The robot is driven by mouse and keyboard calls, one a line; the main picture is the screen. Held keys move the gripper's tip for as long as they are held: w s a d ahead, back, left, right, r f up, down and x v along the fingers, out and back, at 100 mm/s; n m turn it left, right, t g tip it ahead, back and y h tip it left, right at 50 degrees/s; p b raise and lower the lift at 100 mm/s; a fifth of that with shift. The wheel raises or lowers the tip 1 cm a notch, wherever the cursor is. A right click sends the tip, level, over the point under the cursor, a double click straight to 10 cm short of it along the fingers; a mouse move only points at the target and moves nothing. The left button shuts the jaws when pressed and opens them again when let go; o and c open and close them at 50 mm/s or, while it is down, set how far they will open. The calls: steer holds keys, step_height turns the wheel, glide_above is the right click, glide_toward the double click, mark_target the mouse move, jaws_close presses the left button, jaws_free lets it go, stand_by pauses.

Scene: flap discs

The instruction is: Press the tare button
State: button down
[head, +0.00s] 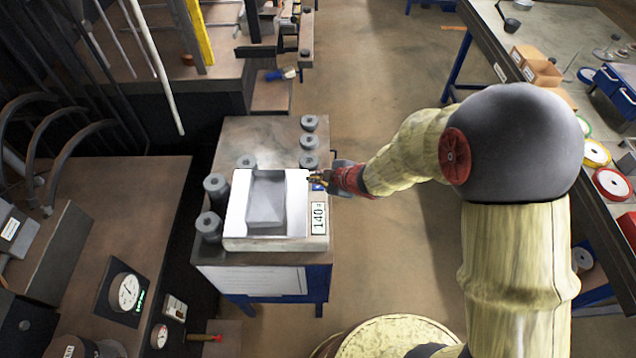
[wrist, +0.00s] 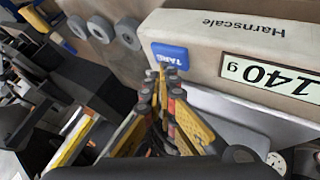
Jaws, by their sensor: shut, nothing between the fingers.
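The scale (head: 280,243) stands on a small table, with a grey tray-like piece (head: 266,205) on top. Its display (head: 318,217) reads 140 g; the display also shows in the wrist view (wrist: 272,76). The blue tare button (wrist: 171,54) is left of the display in the wrist view; in the head view a small blue part of it (head: 317,187) shows beside my gripper. My gripper (wrist: 163,70) is shut and empty, its tips overlapping the button's lower edge in the wrist view. I cannot tell whether they touch it. The tips (head: 312,179) are at the scale's right edge in the head view.
Several grey cylindrical weights (head: 309,141) stand on the small table (head: 262,134) behind and left of the scale. A long bench (head: 497,42) with discs and boxes runs along the right. Open floor (head: 372,65) lies between.

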mark_target(317, 185)
steer(key=shift+f+b, duration=0.3)
steer(key=shift+f, duration=0.1)
stand_by(0.6)
steer(key=shift+r, duration=0.15)
steer(key=shift+r+p, duration=0.7)
steer(key=shift+p, duration=0.2)
step_height(317, 185, up, 5)
steer(key=p, duration=0.5)
stand_by(0.8)
